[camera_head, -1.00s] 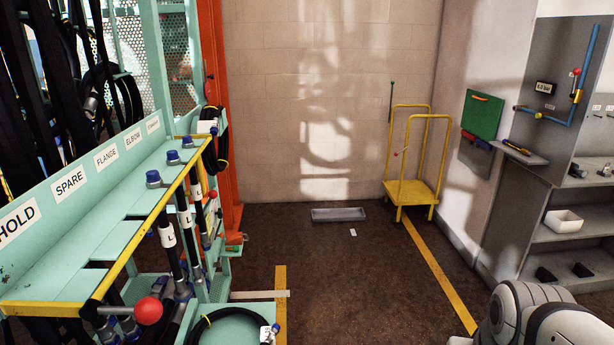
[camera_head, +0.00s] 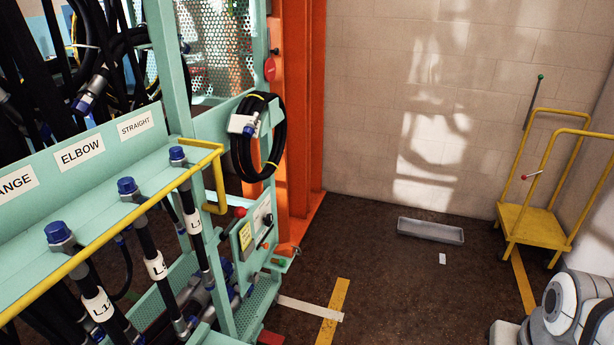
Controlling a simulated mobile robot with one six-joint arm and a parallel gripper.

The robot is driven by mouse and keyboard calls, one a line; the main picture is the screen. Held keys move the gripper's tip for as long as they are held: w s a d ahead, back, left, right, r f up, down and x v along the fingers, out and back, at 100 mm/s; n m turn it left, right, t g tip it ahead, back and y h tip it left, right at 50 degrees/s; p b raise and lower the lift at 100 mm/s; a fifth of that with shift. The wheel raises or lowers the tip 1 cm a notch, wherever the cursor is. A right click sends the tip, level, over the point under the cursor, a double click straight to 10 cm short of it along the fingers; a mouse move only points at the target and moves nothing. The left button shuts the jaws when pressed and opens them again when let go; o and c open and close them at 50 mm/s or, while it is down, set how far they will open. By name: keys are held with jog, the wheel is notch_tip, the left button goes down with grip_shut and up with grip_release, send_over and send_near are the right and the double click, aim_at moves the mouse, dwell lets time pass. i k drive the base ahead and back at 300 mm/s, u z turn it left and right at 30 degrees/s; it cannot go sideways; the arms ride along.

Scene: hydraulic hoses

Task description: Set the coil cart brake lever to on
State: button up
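A yellow cart (camera_head: 527,222) with two tall hoop rails stands on the floor at the right, by the back wall. A thin lever with a red knob (camera_head: 525,177) and a pale tip slants up to the right between its rails. A tall dark rod with a green knob (camera_head: 540,77) rises behind the cart. No on or off marking is readable there, so I cannot tell the brake setting. The cart carries no visible coil. My gripper is out of view; only a white and grey part of my arm shows at the lower right, in front of the cart.
A teal hose rack (camera_head: 80,200) with a yellow rail fills the left. A black coiled hose (camera_head: 260,140) hangs at its end, beside an orange post (camera_head: 296,110). A grey tray (camera_head: 430,231) lies on the floor by the wall. The middle floor is mostly clear.

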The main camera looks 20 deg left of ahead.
aim_at(240, 212)
jog(key=u, duration=0.75)
jog(key=i, duration=1)
jog(key=u, duration=0.85)
jog(key=k, duration=0.8)
jog(key=u, duration=0.15)
jog(key=i, duration=0.9)
jog(key=z, duration=0.1)
